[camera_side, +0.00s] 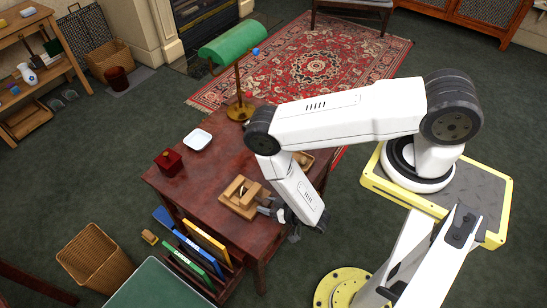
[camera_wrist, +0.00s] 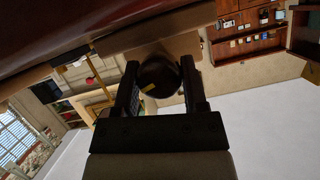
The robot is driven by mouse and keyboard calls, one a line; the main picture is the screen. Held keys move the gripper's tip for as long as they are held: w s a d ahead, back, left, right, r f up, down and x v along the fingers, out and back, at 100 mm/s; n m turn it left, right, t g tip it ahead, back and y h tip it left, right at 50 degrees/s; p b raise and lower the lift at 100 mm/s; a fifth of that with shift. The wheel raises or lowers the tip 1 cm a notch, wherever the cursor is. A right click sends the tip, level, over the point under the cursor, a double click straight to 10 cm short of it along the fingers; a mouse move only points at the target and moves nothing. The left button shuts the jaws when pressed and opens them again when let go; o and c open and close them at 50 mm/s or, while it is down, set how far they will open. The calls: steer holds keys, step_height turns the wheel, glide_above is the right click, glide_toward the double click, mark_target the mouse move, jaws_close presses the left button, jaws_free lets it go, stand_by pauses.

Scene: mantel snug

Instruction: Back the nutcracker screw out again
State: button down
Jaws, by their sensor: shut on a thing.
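The wooden nutcracker (camera_side: 240,196) sits near the front edge of the dark red-brown table, with a square opening on top. My gripper (camera_side: 269,207) is at its right side, level with the screw end. In the wrist view my gripper (camera_wrist: 160,78) has its two dark fingers on either side of a round dark knob (camera_wrist: 158,70), shut on it. The knob of the screw carries a small yellow mark. The screw's shaft is hidden behind the knob, and its depth in the block cannot be told.
A brass lamp (camera_side: 236,45) with a green shade stands at the table's back. A white dish (camera_side: 197,139) and a dark red box (camera_side: 168,162) are on the left part. A rack of coloured folders (camera_side: 203,247) stands below the front edge.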

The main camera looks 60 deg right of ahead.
steer(key=shift+a+n+h, duration=0.1)
steer(key=shift+n+h, duration=0.7)
steer(key=shift+n, duration=0.4)
steer(key=shift+n+h, duration=0.9)
steer(key=shift+n, duration=0.4)
steer(key=shift+c, duration=0.7)
jaws_free()
steer(key=shift+s, duration=0.2)
steer(key=v, duration=0.7)
steer(key=shift+s, duration=0.25)
